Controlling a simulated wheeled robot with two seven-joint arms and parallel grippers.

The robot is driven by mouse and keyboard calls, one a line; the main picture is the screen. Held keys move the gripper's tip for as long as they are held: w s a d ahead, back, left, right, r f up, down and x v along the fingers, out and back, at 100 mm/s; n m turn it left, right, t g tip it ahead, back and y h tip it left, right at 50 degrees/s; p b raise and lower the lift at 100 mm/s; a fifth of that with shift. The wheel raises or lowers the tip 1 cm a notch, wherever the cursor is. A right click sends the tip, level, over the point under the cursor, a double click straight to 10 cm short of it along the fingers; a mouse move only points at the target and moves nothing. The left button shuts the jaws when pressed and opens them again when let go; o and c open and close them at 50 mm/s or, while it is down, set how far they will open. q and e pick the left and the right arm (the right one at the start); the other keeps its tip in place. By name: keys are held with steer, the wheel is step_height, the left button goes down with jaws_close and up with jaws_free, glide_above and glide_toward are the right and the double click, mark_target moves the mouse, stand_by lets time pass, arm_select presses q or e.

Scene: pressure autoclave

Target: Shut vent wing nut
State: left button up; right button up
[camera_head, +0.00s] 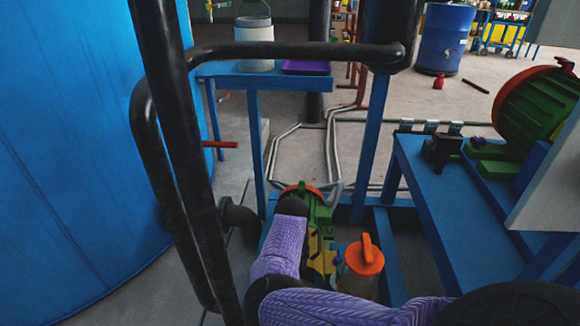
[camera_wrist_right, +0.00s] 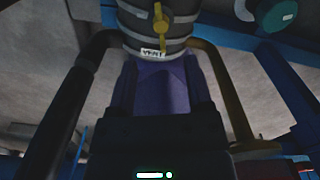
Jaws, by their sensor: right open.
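The yellow vent wing nut (camera_wrist_right: 160,20) shows in the right wrist view at the top, on a grey banded cylindrical body (camera_wrist_right: 185,38). A white label reading VENT (camera_wrist_right: 153,52) sits just below it. My right gripper (camera_wrist_right: 160,72) is open, with its two dark fingers pointing up toward the label. The wing nut is beyond the fingertips and not between them. A purple surface shows between the fingers; I cannot tell what it belongs to. In the head view my right arm reaches in from the lower right; the wing nut cannot be made out there. My left gripper is not in view.
In the head view, black pipes (camera_head: 180,150) stand before a large blue tank (camera_head: 70,150). A jar with an orange lid (camera_head: 365,258) and a green machine (camera_head: 320,225) are near my arm. A blue bench (camera_head: 440,200) stands right.

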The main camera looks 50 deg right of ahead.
step_height(320, 180, down, 9)
steer(key=b, duration=0.5)
steer(key=shift+s+f+b, duration=0.1)
steer(key=shift+f+b, duration=0.05)
steer(key=shift+b, duration=0.2)
steer(key=shift+r, duration=0.2)
steer(key=shift+c, duration=0.5)
steer(key=c, duration=0.7)
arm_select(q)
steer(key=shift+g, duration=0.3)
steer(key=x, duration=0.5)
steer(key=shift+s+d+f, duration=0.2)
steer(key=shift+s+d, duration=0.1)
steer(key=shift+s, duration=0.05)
arm_select(e)
jaws_close()
